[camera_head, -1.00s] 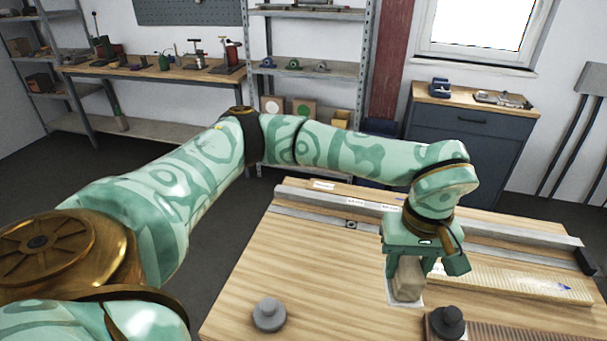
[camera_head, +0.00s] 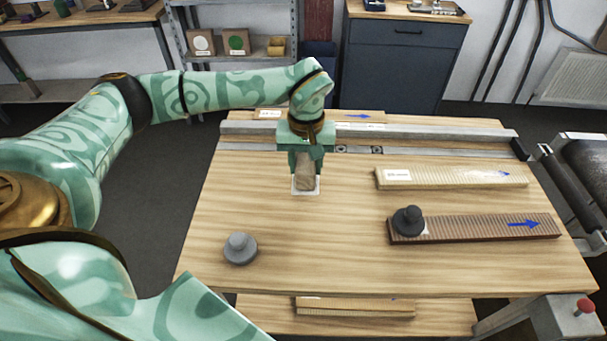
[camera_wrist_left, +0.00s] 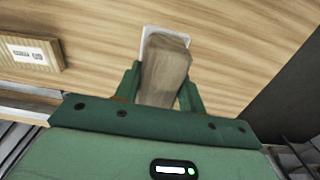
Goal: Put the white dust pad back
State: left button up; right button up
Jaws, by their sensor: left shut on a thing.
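The white dust pad (camera_head: 305,191) is a thin white square under a wooden block grip (camera_head: 305,172). My left gripper (camera_head: 305,160) is shut on the wooden block from above, at the back left of the table, in front of the metal rail. In the left wrist view the block (camera_wrist_left: 165,68) sits between the fingers, with a white edge of the pad (camera_wrist_left: 150,34) showing beyond it. I cannot tell whether the pad touches the tabletop or hangs just above it. My right gripper is not in view.
A grey knobbed disc (camera_head: 240,249) stands at the front left of the table (camera_head: 310,245). A black knobbed piece (camera_head: 408,221) sits on the dark ribbed board (camera_head: 490,228). A pale labelled board (camera_head: 450,178) lies behind it. The metal rail (camera_head: 400,151) runs along the back.

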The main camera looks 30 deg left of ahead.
pick_arm(q)
jog(key=shift+a+f, duration=0.25)
jog(key=shift+f, duration=0.1)
jog(key=f, duration=0.2)
jog(key=f+b, duration=0.1)
jog(key=shift+w+a+f, duration=0.2)
jog(key=shift+a+f, duration=0.1)
jog(key=shift+f, duration=0.1)
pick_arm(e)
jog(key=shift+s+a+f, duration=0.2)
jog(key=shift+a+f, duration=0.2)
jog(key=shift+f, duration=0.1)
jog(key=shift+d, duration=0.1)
pick_arm(q)
jog(key=o, duration=1)
jog(key=shift+c, duration=0.2)
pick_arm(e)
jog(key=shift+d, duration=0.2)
